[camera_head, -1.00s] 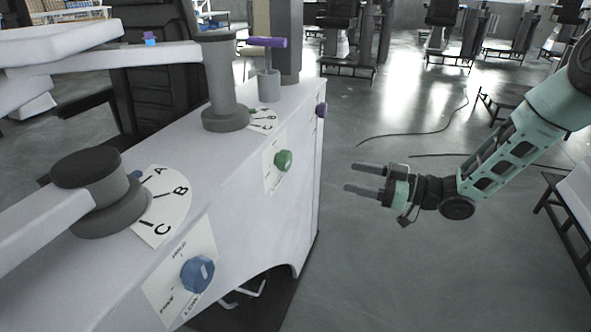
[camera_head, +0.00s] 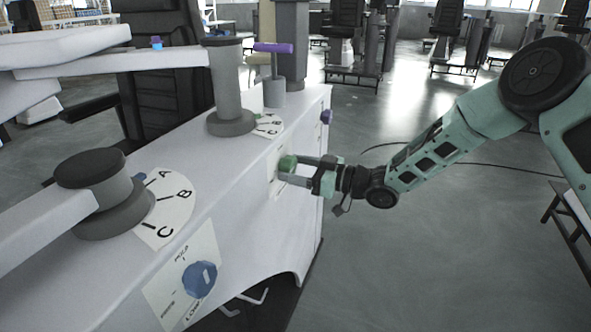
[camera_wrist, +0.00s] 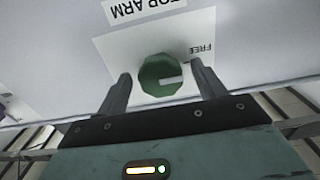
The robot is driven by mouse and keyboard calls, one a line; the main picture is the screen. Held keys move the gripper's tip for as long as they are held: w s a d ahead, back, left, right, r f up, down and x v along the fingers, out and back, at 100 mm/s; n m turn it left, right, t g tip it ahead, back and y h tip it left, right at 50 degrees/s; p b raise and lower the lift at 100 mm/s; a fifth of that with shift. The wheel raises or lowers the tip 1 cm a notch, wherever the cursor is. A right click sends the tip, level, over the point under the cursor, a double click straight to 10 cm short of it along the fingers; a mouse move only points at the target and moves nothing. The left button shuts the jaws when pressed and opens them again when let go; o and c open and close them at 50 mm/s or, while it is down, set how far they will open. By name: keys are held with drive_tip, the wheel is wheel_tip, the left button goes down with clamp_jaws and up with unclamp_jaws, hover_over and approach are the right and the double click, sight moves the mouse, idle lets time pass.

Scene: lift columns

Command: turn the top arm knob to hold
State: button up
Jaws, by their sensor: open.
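The top arm knob is the green one (camera_wrist: 160,75), on a white plate (camera_wrist: 120,50) under a "TOP ARM" label (camera_wrist: 145,8) that appears upside down in the wrist view. A pale pointer mark on the knob points right, a little below the printed word FREE (camera_wrist: 201,49). The word hold is not visible. My gripper (camera_wrist: 160,82) is open, with one finger on each side of the knob. Contact cannot be told. In the head view my gripper (camera_head: 283,170) reaches the green knob (camera_head: 287,162) from the right and partly hides its plate.
A blue knob (camera_head: 199,279) sits on a nearer plate of the same white cabinet (camera_head: 235,225). A purple knob (camera_head: 326,117) is at its far end, and a purple T-handle (camera_head: 273,48) stands on top. Open floor lies to the right.

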drive_tip(key=shift+a, duration=0.2)
drive_tip(key=shift+c, duration=0.3)
drive_tip(key=c, duration=0.9)
